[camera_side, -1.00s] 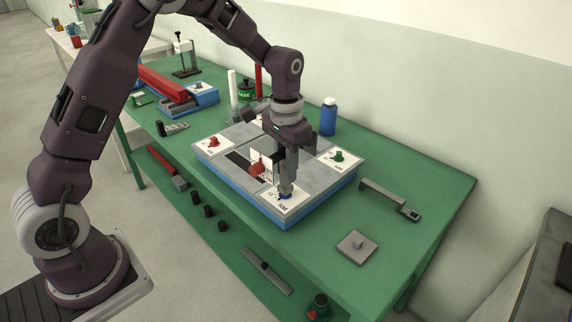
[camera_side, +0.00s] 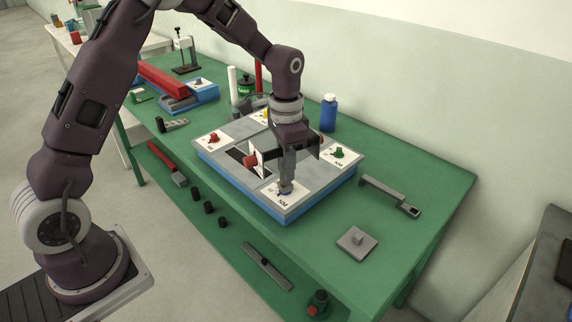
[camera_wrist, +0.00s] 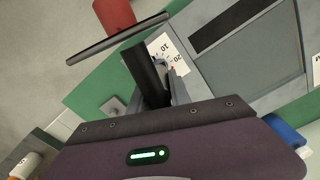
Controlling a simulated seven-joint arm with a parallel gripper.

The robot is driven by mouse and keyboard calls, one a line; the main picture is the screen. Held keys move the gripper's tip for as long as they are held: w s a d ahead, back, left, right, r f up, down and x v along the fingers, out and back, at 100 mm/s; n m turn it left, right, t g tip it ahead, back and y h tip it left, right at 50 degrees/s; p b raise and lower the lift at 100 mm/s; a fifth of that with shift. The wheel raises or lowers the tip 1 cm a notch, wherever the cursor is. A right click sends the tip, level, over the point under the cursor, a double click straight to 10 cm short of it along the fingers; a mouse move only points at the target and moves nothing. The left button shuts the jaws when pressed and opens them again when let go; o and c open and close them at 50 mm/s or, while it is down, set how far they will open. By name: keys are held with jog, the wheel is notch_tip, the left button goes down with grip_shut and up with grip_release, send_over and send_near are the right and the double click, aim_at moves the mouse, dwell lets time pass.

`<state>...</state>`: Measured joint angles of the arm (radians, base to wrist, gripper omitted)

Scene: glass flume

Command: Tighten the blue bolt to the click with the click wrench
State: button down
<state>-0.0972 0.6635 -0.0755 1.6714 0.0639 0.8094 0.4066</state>
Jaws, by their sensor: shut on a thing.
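My gripper (camera_side: 287,168) points down over the near corner of the grey-topped block (camera_side: 235,170) and is shut on the click wrench. The wrench's red handle (camera_side: 250,160) and a thin pale plate (camera_side: 258,152) stick out left of the fingers. The blue bolt (camera_side: 285,191) is at the foot of the tool on a white card; it is mostly hidden, so I cannot tell how fully the tool sits on it. In the wrist view, the red handle (camera_wrist: 113,14) and the plate edge-on (camera_wrist: 118,39) lie beyond the dark fingers (camera_wrist: 148,75), above the card (camera_wrist: 168,52) marked 10 and 20.
Red (camera_side: 214,137), green (camera_side: 338,152) and yellow (camera_side: 266,115) bolts stand at the block's other corners. A blue bottle (camera_side: 328,113) stands behind. A grey wrench-like tool (camera_side: 390,195) and a square plate (camera_side: 356,241) lie to the right. The green bench (camera_side: 420,225) is clear around them.

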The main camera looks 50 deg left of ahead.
jog(key=shift+m, duration=2.1)
jog(key=shift+n, duration=0.6)
jog(key=shift+r, duration=0.1)
jog(key=shift+r, duration=2.45)
